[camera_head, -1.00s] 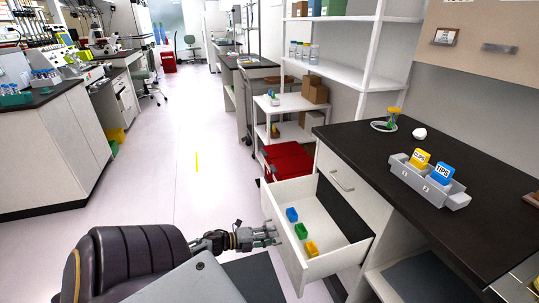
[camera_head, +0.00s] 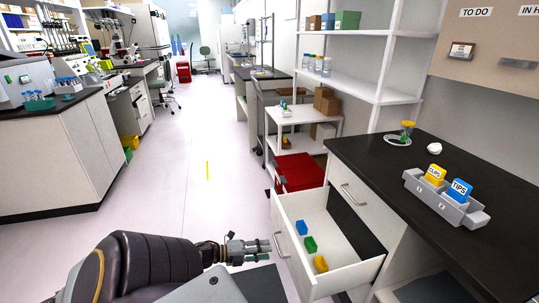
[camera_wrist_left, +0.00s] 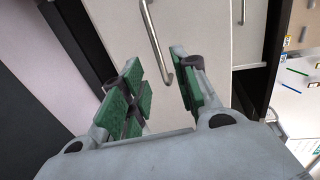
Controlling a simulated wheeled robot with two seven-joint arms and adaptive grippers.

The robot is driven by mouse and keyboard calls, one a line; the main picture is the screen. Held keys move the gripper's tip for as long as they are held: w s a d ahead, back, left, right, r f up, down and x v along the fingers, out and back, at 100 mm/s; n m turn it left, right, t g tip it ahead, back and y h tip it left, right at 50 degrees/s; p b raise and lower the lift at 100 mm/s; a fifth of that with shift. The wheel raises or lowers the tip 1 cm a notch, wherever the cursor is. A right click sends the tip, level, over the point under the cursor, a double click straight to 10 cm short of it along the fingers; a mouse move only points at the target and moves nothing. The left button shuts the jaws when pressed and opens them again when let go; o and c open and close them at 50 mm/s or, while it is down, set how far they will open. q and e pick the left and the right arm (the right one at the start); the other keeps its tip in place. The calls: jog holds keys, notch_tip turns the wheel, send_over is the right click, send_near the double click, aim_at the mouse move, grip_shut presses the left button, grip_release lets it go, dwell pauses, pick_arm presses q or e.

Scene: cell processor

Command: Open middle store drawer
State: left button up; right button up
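A white drawer (camera_head: 291,247) stands pulled out from the bench on the right in the head view. A blue block (camera_head: 301,227), a green block (camera_head: 310,244) and a yellow block (camera_head: 320,264) lie inside it. Its bar handle (camera_head: 279,245) is on the front face. My left gripper (camera_head: 262,249) is just left of the handle, apparently a little apart from it. In the left wrist view its green-padded fingers (camera_wrist_left: 160,85) are spread, with a metal handle (camera_wrist_left: 157,45) ahead of the gap between them. My right gripper is out of view.
A closed drawer front with a handle (camera_head: 353,195) is beside the open drawer. The dark bench top (camera_head: 378,158) holds a grey rack (camera_head: 439,204) with yellow and blue boxes. Red bins (camera_head: 299,172) stand behind the drawer. The aisle floor on the left is clear.

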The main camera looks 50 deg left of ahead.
pick_arm(q)
jog(key=shift+v, duration=2.7)
jog(key=shift+s+a, duration=0.1)
